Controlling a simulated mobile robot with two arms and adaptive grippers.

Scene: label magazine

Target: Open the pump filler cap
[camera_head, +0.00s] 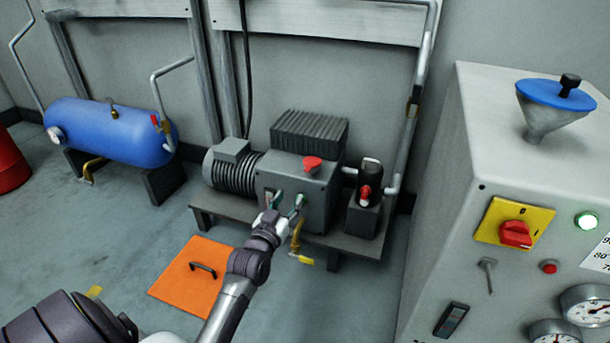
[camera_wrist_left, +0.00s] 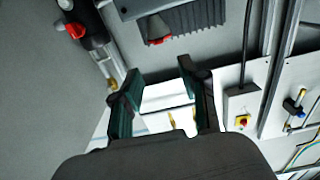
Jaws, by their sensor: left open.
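The pump (camera_head: 300,185) is a grey housing with a dark finned block on top and a ribbed motor at its left. A red winged cap (camera_head: 313,162), which looks like the filler cap, sits on the housing's top in front of the fins. It also shows as a red piece (camera_wrist_left: 158,41) beyond my fingers in the left wrist view. My left gripper (camera_head: 285,202) is in front of the housing, below the cap and apart from it. In the left wrist view it (camera_wrist_left: 160,72) is open with nothing between its fingers. My right gripper is out of view.
A black cylinder with a red valve (camera_head: 365,192) stands right of the pump. A yellow-handled tap (camera_head: 300,259) hangs below the bench. An orange floor hatch (camera_head: 185,291) lies in front. A grey control cabinet (camera_head: 455,220) with a blue-topped funnel (camera_head: 548,115) stands at right.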

